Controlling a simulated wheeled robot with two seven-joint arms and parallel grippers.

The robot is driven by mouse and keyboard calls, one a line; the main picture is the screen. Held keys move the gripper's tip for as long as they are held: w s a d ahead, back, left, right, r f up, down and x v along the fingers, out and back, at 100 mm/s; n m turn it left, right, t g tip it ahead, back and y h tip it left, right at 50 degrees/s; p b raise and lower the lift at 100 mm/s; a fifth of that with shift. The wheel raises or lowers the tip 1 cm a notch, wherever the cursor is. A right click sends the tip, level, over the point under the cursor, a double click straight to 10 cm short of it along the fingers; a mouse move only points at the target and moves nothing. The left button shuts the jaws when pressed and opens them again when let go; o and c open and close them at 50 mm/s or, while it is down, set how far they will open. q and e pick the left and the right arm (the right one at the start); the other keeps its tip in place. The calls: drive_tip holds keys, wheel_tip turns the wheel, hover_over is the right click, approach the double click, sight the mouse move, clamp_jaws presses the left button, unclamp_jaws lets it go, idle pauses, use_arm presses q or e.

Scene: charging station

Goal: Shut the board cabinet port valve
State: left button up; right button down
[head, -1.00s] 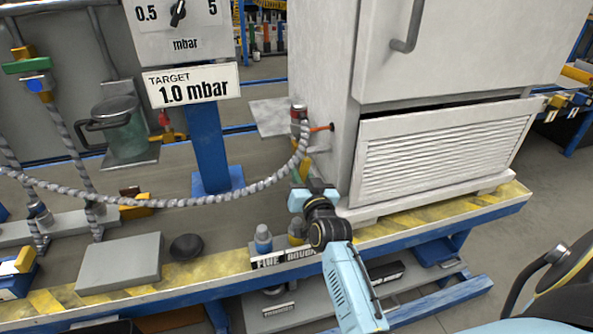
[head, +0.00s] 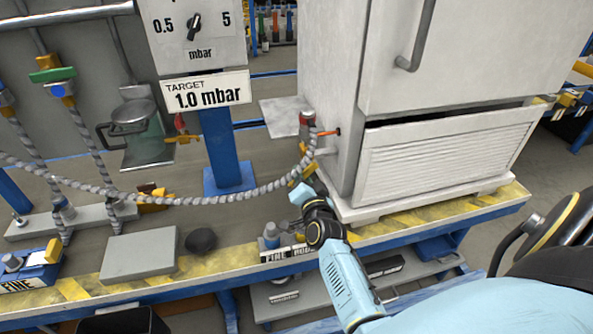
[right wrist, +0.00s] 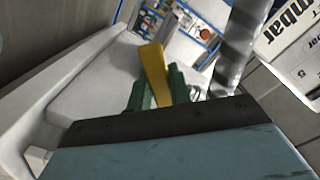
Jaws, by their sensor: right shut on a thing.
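The white cabinet (head: 345,110) stands on the bench, with a port on its left side where a ribbed grey hose (head: 255,190) ends. A yellow valve handle (head: 309,170) shows below that hose end, partly hidden by my right gripper (head: 299,186). In the right wrist view the yellow handle (right wrist: 154,72) stands tilted between the two green fingers of my right gripper (right wrist: 160,90), which is shut on it. An orange-red lever (head: 330,132) sticks out of the cabinet's side above. My left gripper is not in view.
A gauge panel with a "TARGET 1.0 mbar" sign (head: 206,91) stands on a blue post (head: 221,145) to the left.

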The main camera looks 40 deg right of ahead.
drive_tip(key=m+p, duration=0.1)
drive_tip(key=r+m, duration=0.1)
drive_tip(key=m, duration=0.1)
drive_tip(key=shift+w+a+p, duration=0.1)
drive_tip(key=shift+a+p, duration=0.25)
drive_tip(key=m, duration=0.1)
drive_tip(key=r+m+p, duration=0.1)
drive_tip(key=m, duration=0.1)
drive_tip(key=shift+w+a, duration=0.1)
drive_tip(key=shift+a, duration=0.1)
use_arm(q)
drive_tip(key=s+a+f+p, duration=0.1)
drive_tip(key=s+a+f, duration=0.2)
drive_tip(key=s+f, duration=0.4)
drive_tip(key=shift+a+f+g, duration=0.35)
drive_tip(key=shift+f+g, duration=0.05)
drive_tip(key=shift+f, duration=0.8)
use_arm(e)
drive_tip(key=shift+r+m, duration=0.2)
drive_tip(key=shift+m, duration=0.55)
drive_tip(key=shift+r+m, duration=0.2)
drive_tip(key=shift+m, duration=0.55)
drive_tip(key=c, duration=1.3)
unclamp_jaws()
drive_tip(key=shift+r, duration=0.1)
